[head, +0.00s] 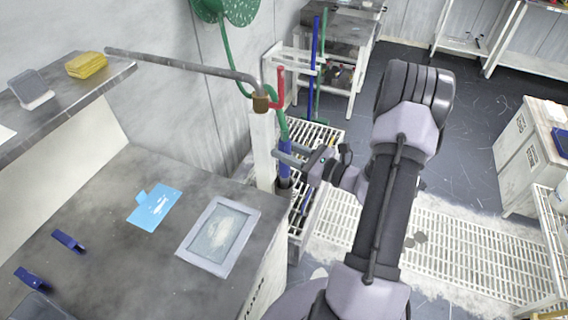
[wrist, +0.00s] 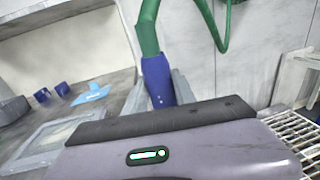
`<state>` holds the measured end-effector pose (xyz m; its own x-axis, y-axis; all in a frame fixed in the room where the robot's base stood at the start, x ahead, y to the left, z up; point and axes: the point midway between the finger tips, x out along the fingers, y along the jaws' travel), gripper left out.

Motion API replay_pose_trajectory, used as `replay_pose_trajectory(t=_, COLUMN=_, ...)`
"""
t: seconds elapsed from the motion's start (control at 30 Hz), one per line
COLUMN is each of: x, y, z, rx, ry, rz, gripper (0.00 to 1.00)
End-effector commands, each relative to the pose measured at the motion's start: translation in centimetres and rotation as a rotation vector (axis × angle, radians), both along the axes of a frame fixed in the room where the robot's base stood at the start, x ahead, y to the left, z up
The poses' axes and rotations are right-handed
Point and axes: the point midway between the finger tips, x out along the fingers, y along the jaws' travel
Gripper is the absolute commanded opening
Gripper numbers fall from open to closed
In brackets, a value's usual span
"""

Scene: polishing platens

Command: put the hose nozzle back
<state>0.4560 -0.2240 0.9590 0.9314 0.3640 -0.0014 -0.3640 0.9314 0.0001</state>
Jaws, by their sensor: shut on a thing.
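The hose nozzle (head: 285,147) is blue and hangs on a green hose. My gripper (head: 288,156) is shut on it beside the white post, at the right edge of the workbench. In the wrist view the blue nozzle (wrist: 157,82) is upright, slightly tilted, between the two grey fingers (wrist: 160,92), with the green hose (wrist: 147,30) rising from its top. A grey cup-like holder (head: 284,184) shows just below the nozzle in the head view. I cannot tell whether the nozzle's lower end is inside it.
A pipe (head: 185,66) with a red-handled tap (head: 278,88) runs above the post (head: 263,145). A green hose reel (head: 228,10) is on the wall. Floor grating (head: 450,235) lies right.

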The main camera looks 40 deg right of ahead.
Motion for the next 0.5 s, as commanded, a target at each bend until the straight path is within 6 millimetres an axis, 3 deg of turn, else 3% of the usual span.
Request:
replay_pose_trajectory(t=0.2, x=0.2, y=0.1, z=-4.8, rx=0.0, ry=0.0, rz=0.001, gripper=0.0)
replay_pose_trajectory(t=0.5, x=0.3, y=0.2, z=-4.6, rx=0.0, ry=0.0, rz=-0.001, gripper=0.0)
